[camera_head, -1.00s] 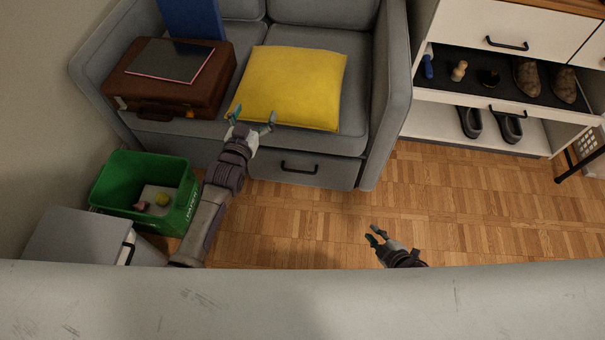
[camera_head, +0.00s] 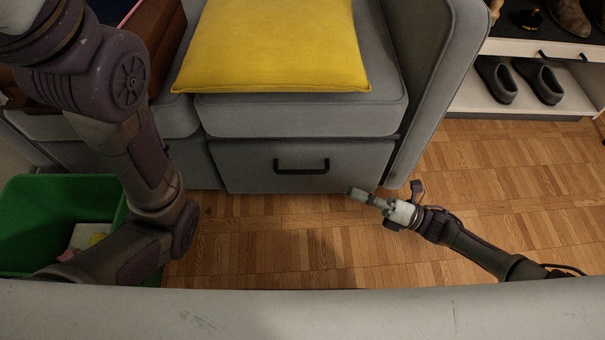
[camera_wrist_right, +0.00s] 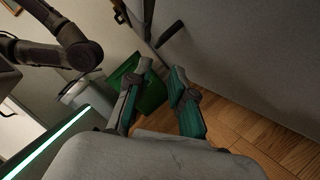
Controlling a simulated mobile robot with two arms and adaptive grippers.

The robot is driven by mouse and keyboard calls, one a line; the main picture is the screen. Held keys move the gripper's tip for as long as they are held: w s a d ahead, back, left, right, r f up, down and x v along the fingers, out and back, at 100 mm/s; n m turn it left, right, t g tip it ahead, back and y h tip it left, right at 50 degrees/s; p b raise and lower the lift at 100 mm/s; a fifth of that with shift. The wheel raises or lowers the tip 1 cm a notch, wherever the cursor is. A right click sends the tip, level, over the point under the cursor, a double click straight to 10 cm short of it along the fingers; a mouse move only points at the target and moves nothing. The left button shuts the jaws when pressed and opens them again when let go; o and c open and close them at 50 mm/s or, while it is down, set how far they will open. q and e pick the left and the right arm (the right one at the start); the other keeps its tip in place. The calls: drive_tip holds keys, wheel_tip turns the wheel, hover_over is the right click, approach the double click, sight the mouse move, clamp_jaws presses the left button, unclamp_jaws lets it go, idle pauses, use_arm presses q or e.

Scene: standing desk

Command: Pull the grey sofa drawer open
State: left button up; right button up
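The grey sofa drawer (camera_head: 240,167) sits under the sofa seat, its front appearing flush and closed. Its black bar handle (camera_head: 302,171) is in the middle of the drawer front and unobstructed in the head view. My right gripper (camera_head: 384,189) is low, right of the handle and apart from it, near the drawer's lower right corner. In the right wrist view its two teal-and-grey fingers (camera_wrist_right: 162,69) are apart with nothing between them, and a dark handle (camera_wrist_right: 171,34) shows beyond their tips. My left gripper is outside the head view; only its arm shows at the left.
A yellow cushion (camera_head: 272,45) lies on the sofa seat. A green bin (camera_head: 40,190) stands at the left, partly behind my left arm. A shoe rack (camera_head: 520,111) stands right of the sofa. The parquet floor (camera_head: 290,240) before the drawer is clear.

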sight(305, 171)
drive_tip(key=b+x, duration=0.4)
drive_tip(key=x, duration=0.9)
drive_tip(key=shift+w+a+r, duration=0.1)
drive_tip(key=shift+a+r, duration=0.1)
drive_tip(key=shift+a, duration=0.1)
clamp_jaws()
